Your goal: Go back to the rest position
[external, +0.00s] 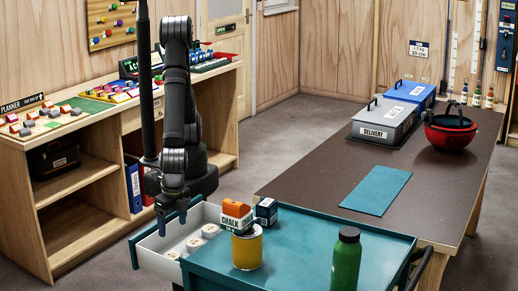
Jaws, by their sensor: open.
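My gripper (172,222) points down over an open white drawer (152,252) at the left of the teal cart (300,238). It is open, and nothing shows between its fingers. Several pale round items (210,231) lie in the drawer, to the right of my gripper. My arm hangs down from above, with its links folded close to the wooden shelf unit.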

